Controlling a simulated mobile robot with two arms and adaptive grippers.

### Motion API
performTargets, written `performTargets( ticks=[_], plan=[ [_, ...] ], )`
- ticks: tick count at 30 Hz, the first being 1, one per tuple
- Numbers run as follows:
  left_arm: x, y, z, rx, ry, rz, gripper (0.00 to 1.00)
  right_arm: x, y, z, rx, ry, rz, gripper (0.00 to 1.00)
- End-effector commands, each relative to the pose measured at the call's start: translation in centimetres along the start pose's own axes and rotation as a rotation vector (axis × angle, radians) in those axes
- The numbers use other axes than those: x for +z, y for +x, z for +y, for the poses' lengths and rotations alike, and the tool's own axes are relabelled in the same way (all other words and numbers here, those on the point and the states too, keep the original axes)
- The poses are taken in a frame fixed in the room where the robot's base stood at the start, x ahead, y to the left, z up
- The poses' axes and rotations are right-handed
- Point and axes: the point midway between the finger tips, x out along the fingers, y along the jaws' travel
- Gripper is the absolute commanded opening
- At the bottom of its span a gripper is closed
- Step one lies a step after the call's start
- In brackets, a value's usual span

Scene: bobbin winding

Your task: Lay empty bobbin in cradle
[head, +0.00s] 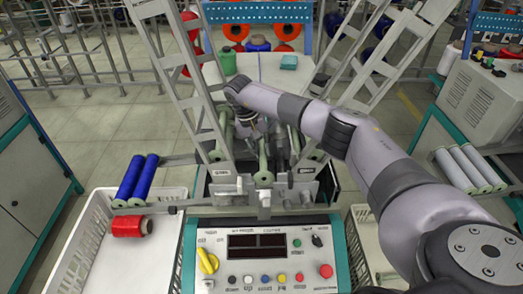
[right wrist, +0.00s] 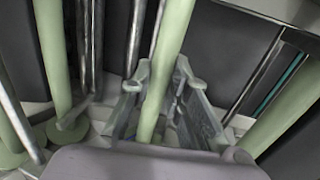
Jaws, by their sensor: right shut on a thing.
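A pale green empty bobbin (right wrist: 165,60) runs between the two grey fingers of my right gripper (right wrist: 162,88) in the right wrist view; the gripper is shut on it. In the head view my right gripper (head: 272,138) is over the middle of the winding machine, between the two tilted lattice frames. A pale green bobbin (head: 264,162) stands out there toward the front, with a round flange at its near end. The metal brackets (head: 222,184) of the machine are just in front. Which part is the cradle, and whether the bobbin touches it, I cannot tell. My left gripper is out of view.
Other pale green tubes (right wrist: 55,60) stand close on both sides in the right wrist view. The control panel (head: 262,262) is in front.

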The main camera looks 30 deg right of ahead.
Motion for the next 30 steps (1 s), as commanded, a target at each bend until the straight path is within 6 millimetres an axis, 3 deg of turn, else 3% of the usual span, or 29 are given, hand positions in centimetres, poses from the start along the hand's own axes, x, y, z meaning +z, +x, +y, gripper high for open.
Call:
performTargets(
  ticks=[1, 2, 12, 23, 30],
  plan=[
    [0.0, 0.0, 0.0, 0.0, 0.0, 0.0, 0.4, 0.0, 0.0, 0.0, 0.0, 0.0, 0.0, 0.0],
    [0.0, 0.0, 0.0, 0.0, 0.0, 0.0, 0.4, 0.0, 0.0, 0.0, 0.0, 0.0, 0.0, 0.19],
    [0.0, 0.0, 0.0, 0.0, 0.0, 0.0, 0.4, 0.0, 0.0, 0.0, 0.0, 0.0, 0.0, 0.4],
    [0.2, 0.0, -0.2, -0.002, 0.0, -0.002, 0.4, 0.0, -0.6, 0.0, -0.001, 0.0, 0.001, 0.4],
    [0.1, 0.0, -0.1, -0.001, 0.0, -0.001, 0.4, -0.1, -4.8, -0.1, -0.002, 0.0, 0.004, 0.4]
  ],
)
